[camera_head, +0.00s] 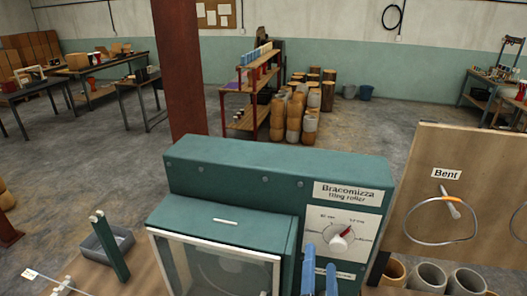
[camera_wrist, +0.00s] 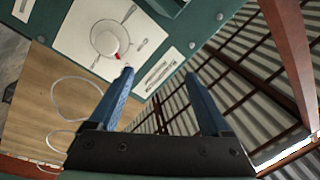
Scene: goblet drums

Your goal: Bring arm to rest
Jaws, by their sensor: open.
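My gripper (camera_head: 320,266) shows as two blue fingers at the bottom edge of the head view, in front of the green ring roller machine (camera_head: 232,180). In the wrist view my gripper (camera_wrist: 158,76) is open, with its fingers apart and nothing between them. The machine's dial (camera_head: 340,238) has a red pointer and sits on a white panel at the right of its front. The dial (camera_wrist: 108,40) also shows at upper left in the wrist view, beyond the left finger. I cannot tell the gap between fingers and panel. The rest of my arm is hidden in the head view.
A wooden board (camera_head: 462,180) labelled "Bent" holds a wire ring right of the machine, above several cylinders (camera_head: 432,277). A red column (camera_head: 181,70) rises behind. Open floor lies beyond.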

